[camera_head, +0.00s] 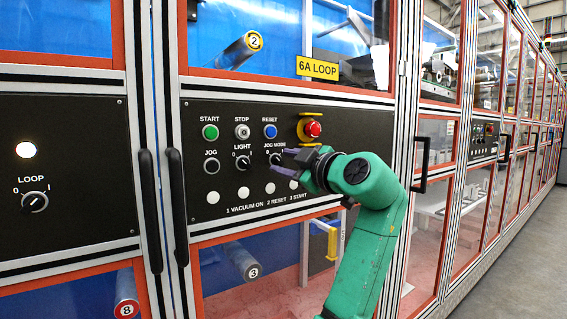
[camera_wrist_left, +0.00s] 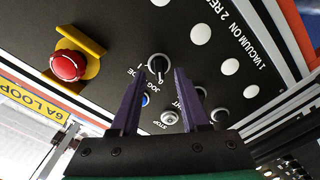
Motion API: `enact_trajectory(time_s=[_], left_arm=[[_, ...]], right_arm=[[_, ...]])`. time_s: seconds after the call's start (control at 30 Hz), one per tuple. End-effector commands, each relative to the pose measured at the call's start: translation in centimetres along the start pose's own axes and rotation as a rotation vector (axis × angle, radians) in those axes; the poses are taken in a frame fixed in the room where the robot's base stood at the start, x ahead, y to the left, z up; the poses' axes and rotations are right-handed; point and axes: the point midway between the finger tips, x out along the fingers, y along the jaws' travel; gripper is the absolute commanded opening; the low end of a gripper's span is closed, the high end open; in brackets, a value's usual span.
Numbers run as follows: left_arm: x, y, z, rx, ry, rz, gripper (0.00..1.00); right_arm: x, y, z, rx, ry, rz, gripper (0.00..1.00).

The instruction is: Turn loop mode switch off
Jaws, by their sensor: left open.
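The loop switch (camera_head: 34,201), a black rotary knob labelled LOOP with 0 at left and 1 at right, is on the left panel (camera_head: 80,235). Its pale mark appears to lean toward 1. My left gripper (camera_head: 284,157) is well to the right of it, in front of the middle panel at the jog mode knob (camera_head: 275,159). In the left wrist view its two purple fingers are open, with the jog mode knob (camera_wrist_left: 159,67) between and just beyond their tips; contact cannot be told. The loop switch is not seen in the wrist view. My right gripper is not in view.
A lit white lamp (camera_head: 25,150) is above the loop switch. Black door handles (camera_head: 149,205) stand out between the panels. The middle panel has a light knob (camera_head: 242,162), several push buttons and a red emergency stop (camera_head: 312,129) on a yellow guard. Open floor (camera_head: 520,240) lies at right.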

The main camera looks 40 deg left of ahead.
Motion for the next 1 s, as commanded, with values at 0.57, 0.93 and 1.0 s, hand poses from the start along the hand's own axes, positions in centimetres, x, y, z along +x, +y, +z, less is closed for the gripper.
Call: enact_trajectory(time_s=[0.57,0.93,1.0], left_arm=[[-13.4,0.0,0.0,-0.002,-0.001,0.002,0.46],[-13.6,0.0,0.0,-0.001,-0.001,0.001,0.46],[-13.6,0.0,0.0,-0.001,-0.001,0.001,0.46]], right_arm=[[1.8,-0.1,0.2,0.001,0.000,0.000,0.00],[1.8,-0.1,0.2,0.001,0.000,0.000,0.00],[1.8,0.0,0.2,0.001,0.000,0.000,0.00]])
